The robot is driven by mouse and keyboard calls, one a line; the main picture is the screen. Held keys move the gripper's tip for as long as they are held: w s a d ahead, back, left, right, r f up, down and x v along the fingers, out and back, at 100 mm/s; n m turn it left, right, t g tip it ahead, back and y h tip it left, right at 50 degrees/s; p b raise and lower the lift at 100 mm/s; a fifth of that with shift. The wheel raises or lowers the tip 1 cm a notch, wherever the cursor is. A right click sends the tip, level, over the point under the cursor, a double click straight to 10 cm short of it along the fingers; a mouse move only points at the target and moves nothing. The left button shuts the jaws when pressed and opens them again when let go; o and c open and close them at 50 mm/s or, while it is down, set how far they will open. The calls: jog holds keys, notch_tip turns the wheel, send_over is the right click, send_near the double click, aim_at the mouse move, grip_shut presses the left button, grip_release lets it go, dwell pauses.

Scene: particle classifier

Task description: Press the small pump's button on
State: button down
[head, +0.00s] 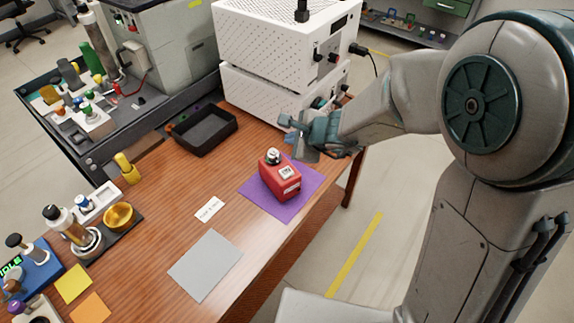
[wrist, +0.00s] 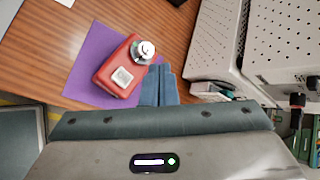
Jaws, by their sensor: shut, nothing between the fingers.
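The small pump is a red box (head: 281,178) on a purple mat (head: 253,191), near the table's right edge. It has a silver round knob on top and a pale square (wrist: 123,76) on its face, which may be the button. It also shows in the wrist view (wrist: 112,67), left of and just beyond my fingertips. My gripper (head: 287,123) is shut and empty, behind and to the right of the pump in the head view. In the wrist view my fingers (wrist: 158,72) end close to the pump's right side; I cannot tell whether they touch it.
White perforated boxes (head: 270,95) with black knobs stand behind my gripper. A black tray (head: 206,131) lies to their left. A white card (head: 209,209) and a grey sheet (head: 205,264) lie flat in front. A gold bowl (head: 118,216) stands at the left.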

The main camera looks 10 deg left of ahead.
jog(key=shift+w+a+f+m+h, duration=0.15)
jog(key=shift+a+f+m, duration=0.1)
jog(key=shift+f+m, duration=0.2)
jog(key=shift+w+a+f+m+h, duration=0.15)
jog(key=shift+a+f+m, duration=0.05)
jog(key=shift+f+m, duration=0.25)
jog(key=b, duration=0.5)
send_over(289, 173)
notch_tip(289, 173, down, 7)
jog(key=shift+s, duration=0.1)
jog(key=shift+f+b, duration=0.9)
jog(key=shift+b, duration=0.5)
jog(key=shift+f, duration=0.1)
jog(key=shift+f+b, duration=0.3)
jog(key=shift+b, duration=0.4)
